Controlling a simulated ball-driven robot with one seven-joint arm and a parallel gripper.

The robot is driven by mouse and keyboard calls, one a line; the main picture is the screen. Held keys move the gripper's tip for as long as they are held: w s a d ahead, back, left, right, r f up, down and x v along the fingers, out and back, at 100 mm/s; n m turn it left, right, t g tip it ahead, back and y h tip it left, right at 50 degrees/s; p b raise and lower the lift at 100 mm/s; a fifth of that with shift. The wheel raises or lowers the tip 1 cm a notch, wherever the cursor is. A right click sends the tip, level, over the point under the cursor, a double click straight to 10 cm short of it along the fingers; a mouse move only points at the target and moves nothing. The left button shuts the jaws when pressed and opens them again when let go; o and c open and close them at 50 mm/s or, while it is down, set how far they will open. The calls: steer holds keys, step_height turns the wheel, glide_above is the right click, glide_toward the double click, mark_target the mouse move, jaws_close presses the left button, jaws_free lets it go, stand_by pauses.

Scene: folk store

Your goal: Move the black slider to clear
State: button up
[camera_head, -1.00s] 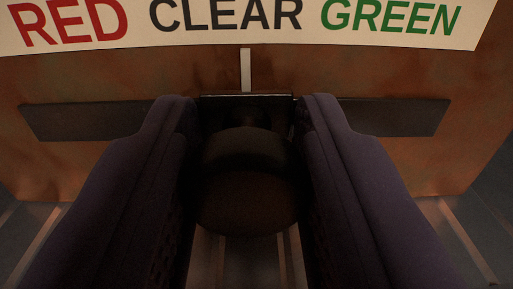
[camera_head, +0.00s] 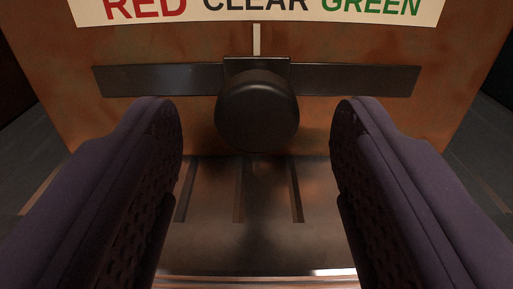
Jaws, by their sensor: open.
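The black slider (camera_head: 257,112) is a round dark knob on a dark horizontal track (camera_head: 350,79) across a rusty brown panel. It stands at the middle of the track, directly below the white vertical mark (camera_head: 257,40) and the word CLEAR (camera_head: 255,5). My gripper (camera_head: 257,115) is open. Its two purple-grey padded fingers stand to the left and right of the knob, nearer to the camera, with clear gaps on both sides. Nothing is between the fingers' pads.
A white label strip (camera_head: 200,14) above the track reads RED at left, CLEAR in the middle and GREEN at right. Below the panel is a dark grooved metal surface (camera_head: 215,240). Dark floor shows at both sides.

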steer(key=s, duration=0.4)
steer(key=shift+d, duration=0.1)
steer(key=shift+f+b, duration=0.1)
steer(key=shift+b, duration=0.2)
